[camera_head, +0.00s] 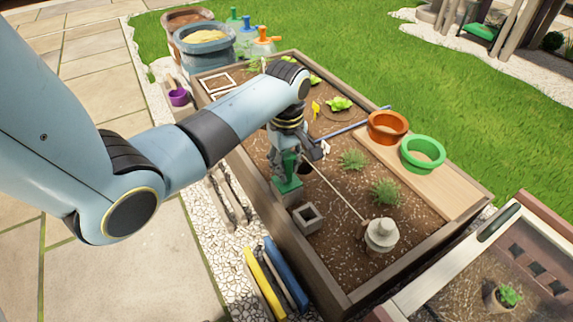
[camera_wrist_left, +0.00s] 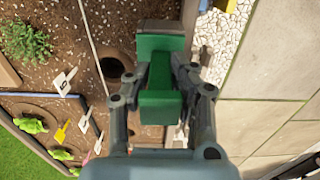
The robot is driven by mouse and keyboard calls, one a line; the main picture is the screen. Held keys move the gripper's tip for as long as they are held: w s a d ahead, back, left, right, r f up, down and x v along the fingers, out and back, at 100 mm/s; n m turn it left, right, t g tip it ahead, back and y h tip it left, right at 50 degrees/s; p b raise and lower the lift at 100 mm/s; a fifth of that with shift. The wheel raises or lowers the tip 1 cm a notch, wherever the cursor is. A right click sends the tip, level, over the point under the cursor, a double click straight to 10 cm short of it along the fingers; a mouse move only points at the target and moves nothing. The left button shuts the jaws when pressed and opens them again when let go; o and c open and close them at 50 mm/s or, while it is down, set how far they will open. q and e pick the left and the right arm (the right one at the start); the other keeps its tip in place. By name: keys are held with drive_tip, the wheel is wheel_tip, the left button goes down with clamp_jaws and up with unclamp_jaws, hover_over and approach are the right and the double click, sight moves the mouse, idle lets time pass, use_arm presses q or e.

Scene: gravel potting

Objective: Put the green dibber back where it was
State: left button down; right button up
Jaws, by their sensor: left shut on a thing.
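The green dibber (camera_head: 288,186) is at the near-left edge of the raised soil bed (camera_head: 335,290) in the head view. My left gripper (camera_head: 288,158) is shut on it from above. In the left wrist view the green dibber (camera_wrist_left: 160,98) sits between the two fingers of my left gripper (camera_wrist_left: 160,78). A grey block shows just below the dibber in the head view; I cannot tell whether they touch. The dibber's lower end is hidden. My right gripper is not in view.
A hollow grey block (camera_head: 309,216) stands close by. A dark hole (camera_wrist_left: 114,68) is in the soil beside the gripper. Orange (camera_head: 388,127) and green (camera_head: 423,153) pots stand on a board at right.

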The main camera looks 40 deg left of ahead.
use_arm(q)
drive_tip(key=shift+f, duration=0.2)
drive_tip(key=c, duration=1.1)
unclamp_jaws()
drive_tip(key=shift+c, duration=0.2)
